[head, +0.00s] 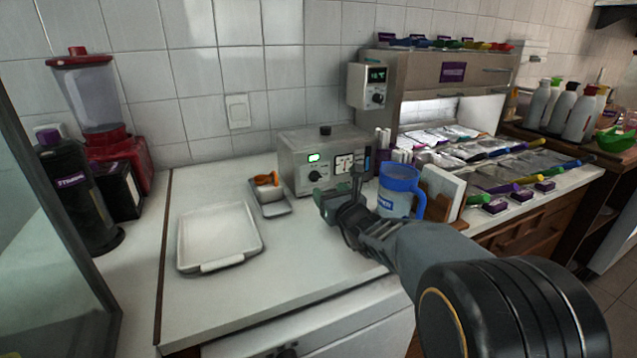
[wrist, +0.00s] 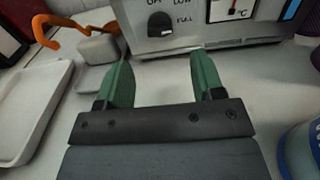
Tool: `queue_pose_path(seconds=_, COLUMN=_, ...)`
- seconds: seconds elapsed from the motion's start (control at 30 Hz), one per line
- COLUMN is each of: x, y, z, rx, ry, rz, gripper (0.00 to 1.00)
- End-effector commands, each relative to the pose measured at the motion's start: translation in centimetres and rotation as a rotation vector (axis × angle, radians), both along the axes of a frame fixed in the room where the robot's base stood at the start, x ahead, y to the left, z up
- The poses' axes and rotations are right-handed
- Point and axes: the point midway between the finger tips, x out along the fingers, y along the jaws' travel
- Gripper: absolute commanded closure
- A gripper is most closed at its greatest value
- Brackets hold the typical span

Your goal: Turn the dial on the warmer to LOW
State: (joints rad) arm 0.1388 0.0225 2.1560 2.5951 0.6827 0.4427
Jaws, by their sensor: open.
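The warmer (head: 355,153) is a grey metal box with a dark knob on its lid, standing against the tiled wall. Its black dial (head: 315,176) is on the left of the front panel, beneath a lit green display. The dial also shows in the wrist view (wrist: 160,23), with OFF and LOW lettered above and FULL at its right. I cannot tell which mark it points to. My gripper (head: 341,191) is open and empty in front of the warmer, apart from the dial. In the wrist view its green fingers (wrist: 162,68) stand either side below the dial.
A white tray (head: 186,237) and a small tray with an orange-handled tool (head: 267,179) are to the left. A blue jug (head: 399,190) stands close on the right of my gripper. The counter directly before the warmer is clear.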

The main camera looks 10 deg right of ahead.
Motion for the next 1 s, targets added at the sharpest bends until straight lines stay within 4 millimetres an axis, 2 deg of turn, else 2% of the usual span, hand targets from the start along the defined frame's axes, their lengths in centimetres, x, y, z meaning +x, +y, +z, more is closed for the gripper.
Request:
queue_pose_path(seconds=0.03, x=1.1, y=0.2, z=-0.1, rx=-0.001, ry=0.001, rz=0.002, gripper=0.38)
queue_pose_path(seconds=0.2, x=4.0, y=0.8, z=-0.1, rx=-0.001, ry=0.001, rz=0.002, gripper=0.38)
queue_pose_path(seconds=0.4, x=6.3, y=1.3, z=0.0, rx=-0.002, ry=0.001, rz=0.002, gripper=0.38)
queue_pose_path(seconds=0.6, x=7.4, y=1.5, z=0.0, rx=-0.002, ry=-0.001, rz=0.002, gripper=0.38)
queue_pose_path(seconds=0.93, x=7.6, y=1.5, z=0.0, rx=-0.002, ry=-0.001, rz=0.001, gripper=0.38)
queue_pose_path(seconds=1.0, x=7.6, y=1.5, z=0.0, rx=-0.002, ry=-0.001, rz=0.001, gripper=0.45)
